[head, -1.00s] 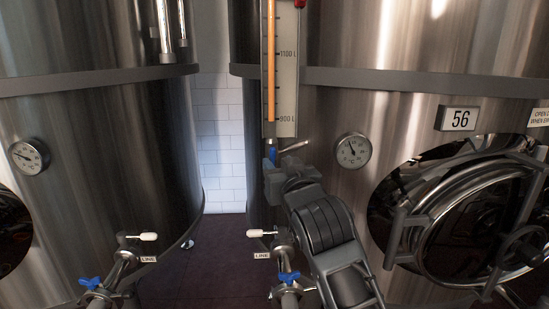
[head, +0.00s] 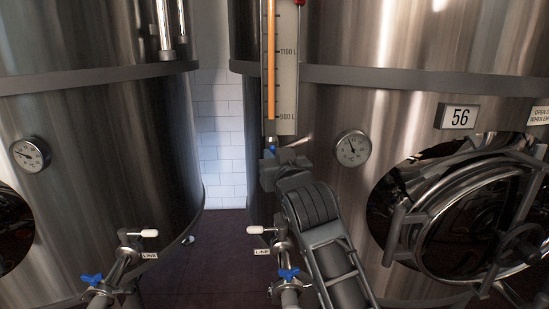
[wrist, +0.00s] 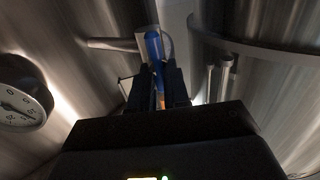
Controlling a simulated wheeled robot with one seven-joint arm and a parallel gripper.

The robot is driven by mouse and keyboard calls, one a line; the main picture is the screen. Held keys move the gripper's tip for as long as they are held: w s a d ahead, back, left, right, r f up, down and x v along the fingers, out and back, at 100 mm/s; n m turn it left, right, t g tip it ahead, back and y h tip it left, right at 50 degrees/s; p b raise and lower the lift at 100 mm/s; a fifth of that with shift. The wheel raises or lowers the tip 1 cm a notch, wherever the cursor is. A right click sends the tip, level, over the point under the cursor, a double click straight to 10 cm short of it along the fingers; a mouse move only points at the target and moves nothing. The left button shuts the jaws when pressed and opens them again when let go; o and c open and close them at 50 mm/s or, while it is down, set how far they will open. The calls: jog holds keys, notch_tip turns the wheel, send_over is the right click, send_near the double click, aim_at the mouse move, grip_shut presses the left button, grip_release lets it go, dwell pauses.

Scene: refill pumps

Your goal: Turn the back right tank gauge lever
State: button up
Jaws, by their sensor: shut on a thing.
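The gauge lever is a small blue handle (head: 270,152) at the foot of the tall level gauge (head: 287,70) on the tank numbered 56. In the wrist view the blue lever (wrist: 154,46) stands nearly upright between my two dark fingers. My gripper (wrist: 158,82) is shut on it. In the head view my gripper (head: 270,160) is right below the gauge, and my wrist hides most of the lever and the fingers. The lever's exact angle is hard to tell.
A round dial (head: 352,148) is on the tank wall right of my gripper; it also shows in the wrist view (wrist: 22,93). A line valve with a blue handle (head: 288,275) is below. The round hatch (head: 478,220) projects at right. Another tank (head: 95,150) stands left.

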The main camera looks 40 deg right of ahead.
grip_shut()
jog(key=shift+f+m+b, duration=0.15)
jog(key=shift+m+b, duration=0.15)
jog(key=shift+b, duration=0.3)
jog(key=m+h+b, duration=0.1)
jog(key=m+b, duration=0.5)
jog(key=b, duration=0.1)
jog(key=f+m+h+b, duration=0.1)
jog(key=m+b, duration=0.6)
jog(key=b, duration=0.1)
jog(key=m+h+b, duration=0.2)
jog(key=m+b, duration=0.4)
jog(key=b, duration=0.2)
jog(key=shift+s+d+f+m, duration=0.25)
jog(key=shift+d+m, duration=0.05)
jog(key=shift+d, duration=0.1)
